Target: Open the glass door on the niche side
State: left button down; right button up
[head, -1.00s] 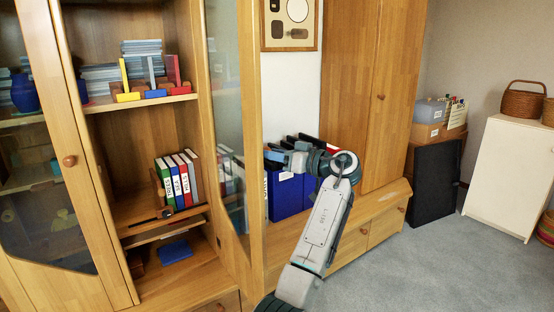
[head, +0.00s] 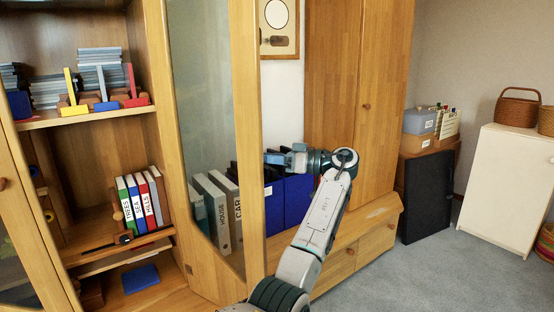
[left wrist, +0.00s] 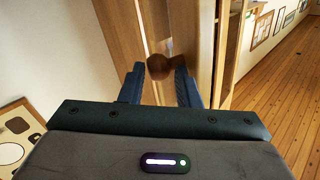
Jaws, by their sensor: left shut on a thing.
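The glass door on the niche side (head: 248,120) is a tall wooden frame around a clear pane, right of the open shelves in the head view. Its round wooden knob (left wrist: 159,66) shows between the fingertips in the left wrist view. My left gripper (head: 270,158) is at the door's right-hand frame, on the niche side, and is shut on the knob. The frame hides the knob in the head view. Grey folders marked HOUSE and CAR show through the pane. I cannot tell exactly how far the door stands open. My right gripper is not in view.
Blue binders (head: 290,198) stand in the niche behind my left arm. A wooden wardrobe (head: 345,100) and low drawers (head: 378,243) are to the right. Open shelves with folders (head: 143,203) are left. Grey carpet (head: 430,270) is free at the right front.

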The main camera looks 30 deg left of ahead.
pick_arm(q)
jog(key=shift+s+a+r, duration=0.15)
jog(key=shift+a+r, duration=0.2)
jog(key=shift+a, duration=0.2)
jog(key=c, duration=1.5)
grip_release()
jog(key=shift+o, duration=0.7)
jog(key=shift+a, duration=0.1)
jog(key=v, duration=1.2)
jog(key=shift+f, duration=0.4)
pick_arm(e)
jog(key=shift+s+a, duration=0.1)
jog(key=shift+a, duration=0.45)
pick_arm(q)
jog(key=shift+s, duration=0.1)
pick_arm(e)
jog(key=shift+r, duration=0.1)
